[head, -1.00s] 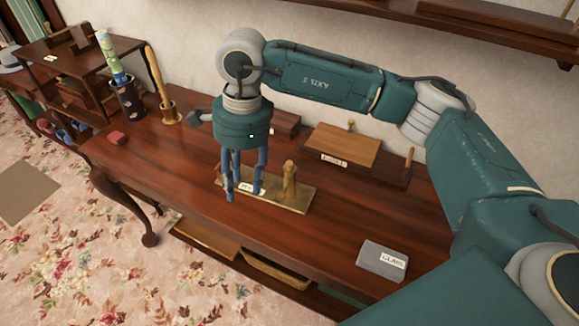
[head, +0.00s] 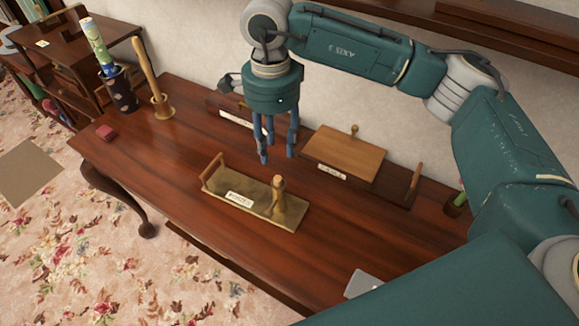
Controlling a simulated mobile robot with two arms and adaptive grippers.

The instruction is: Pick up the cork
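A shallow tan tray (head: 240,197) with a white label lies on the wooden desk, an upright handle at its left end. At its right end stands a short tan piece with a paler round top (head: 278,181). It looks cork-like, but I cannot tell whether it is the cork or part of the tray. My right gripper (head: 278,152) hangs above the desk, behind the tray and apart from it. Its blue fingers point down, spread, with nothing visible between them. My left gripper is out of view.
A labelled wooden box (head: 345,152) with a knob stands behind, to the right. A handbell (head: 160,104), a dark cup (head: 121,92) and a small red block (head: 105,132) are at the left. A grey block (head: 361,284) is partly hidden by my arm. The desk (head: 170,170) left of the tray is clear.

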